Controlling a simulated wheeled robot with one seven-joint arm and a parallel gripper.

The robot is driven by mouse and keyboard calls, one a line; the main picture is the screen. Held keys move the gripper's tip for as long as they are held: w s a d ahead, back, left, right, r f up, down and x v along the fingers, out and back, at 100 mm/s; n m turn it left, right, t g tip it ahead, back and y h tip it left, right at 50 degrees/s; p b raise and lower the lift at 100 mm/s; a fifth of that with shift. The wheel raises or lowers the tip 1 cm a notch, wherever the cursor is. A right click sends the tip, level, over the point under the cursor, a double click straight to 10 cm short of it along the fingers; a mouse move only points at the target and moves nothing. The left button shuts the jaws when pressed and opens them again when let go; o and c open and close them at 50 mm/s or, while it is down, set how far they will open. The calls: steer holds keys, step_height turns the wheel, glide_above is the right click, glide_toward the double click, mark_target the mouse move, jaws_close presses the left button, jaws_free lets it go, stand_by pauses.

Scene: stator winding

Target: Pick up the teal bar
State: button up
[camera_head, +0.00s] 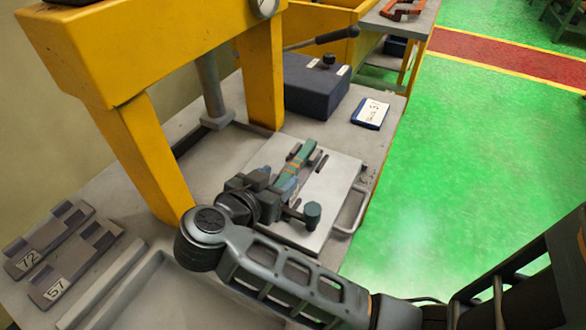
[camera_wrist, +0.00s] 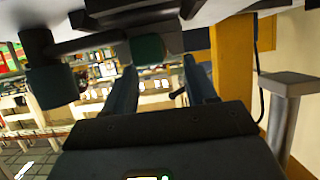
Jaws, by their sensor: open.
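The teal bar (camera_head: 305,151) lies on a pale plate (camera_head: 340,172) on the bench in the head view, with orange bands near its middle. In the wrist view a teal block end (camera_wrist: 147,48), which seems to be the bar, shows ahead between my fingers. My gripper (camera_head: 289,180) is at the bar's near end, low over the plate. It is open in the wrist view (camera_wrist: 158,68), with one finger on either side of the teal end. I cannot tell whether the fingers touch it. My wrist partly hides the bar's near part.
A dark teal knob (camera_head: 312,211) stands close to my gripper. A yellow press frame (camera_head: 145,150) rises at left. A dark blue box (camera_head: 316,86) and a label card (camera_head: 370,113) are behind. Numbered grey blocks (camera_head: 75,270) lie at left. The green floor at right is open.

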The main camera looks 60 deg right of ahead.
mark_target(290, 172)
steer(key=x, duration=0.4)
steer(key=shift+s+d, duration=0.2)
steer(key=shift+s, duration=0.1)
steer(key=shift+x, duration=0.8)
steer(key=shift+a, duration=0.1)
steer(key=shift+a+f, duration=0.1)
jaws_close()
